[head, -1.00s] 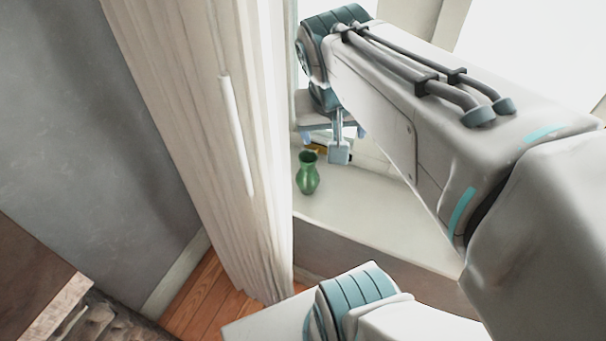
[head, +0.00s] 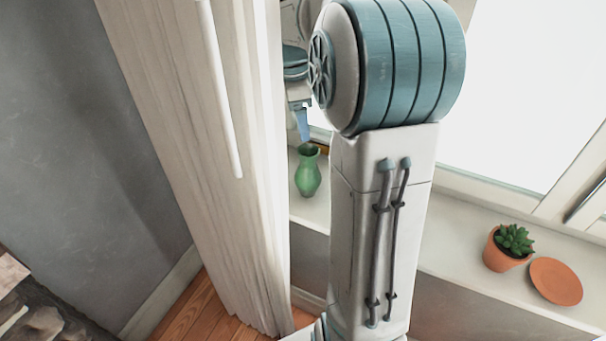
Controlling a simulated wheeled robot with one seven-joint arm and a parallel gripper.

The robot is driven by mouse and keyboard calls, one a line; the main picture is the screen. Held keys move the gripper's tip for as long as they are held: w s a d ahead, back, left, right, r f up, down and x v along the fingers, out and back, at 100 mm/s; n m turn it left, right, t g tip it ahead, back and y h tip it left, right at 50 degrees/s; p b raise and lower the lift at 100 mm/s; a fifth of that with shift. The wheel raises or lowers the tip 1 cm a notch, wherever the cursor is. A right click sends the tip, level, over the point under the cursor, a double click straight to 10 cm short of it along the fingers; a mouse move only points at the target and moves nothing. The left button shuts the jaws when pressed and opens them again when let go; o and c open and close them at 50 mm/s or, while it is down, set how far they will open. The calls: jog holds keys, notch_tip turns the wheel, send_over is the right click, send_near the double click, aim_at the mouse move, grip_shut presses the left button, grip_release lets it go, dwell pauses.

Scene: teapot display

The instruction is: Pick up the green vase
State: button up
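The green vase (head: 308,172) stands upright on the white window sill (head: 312,212), just right of the white curtain, in the head view. My gripper (head: 303,128) is partly in view above the vase, over its mouth and slightly to the left. One bluish finger shows; the rest is hidden by my arm and the curtain's edge. I cannot tell whether it touches the vase or how far apart the fingers are.
The white curtain (head: 225,150) hangs close on the left. A potted succulent (head: 507,248) and a terracotta saucer (head: 556,281) are on the sill at right. A small orange-brown thing (head: 322,148) lies behind the vase. The window is behind.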

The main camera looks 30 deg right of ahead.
aim_at(308, 150)
jog(key=f, duration=0.4)
jog(key=d+f, duration=0.1)
jog(key=f, duration=0.2)
jog(key=shift+s, duration=0.2)
jog(key=f, duration=0.2)
jog(key=s+f, duration=0.1)
jog(key=f, duration=0.1)
jog(key=shift+d+f, duration=0.2)
jog(key=shift+f, duration=0.55)
jog(key=c, duration=1.2)
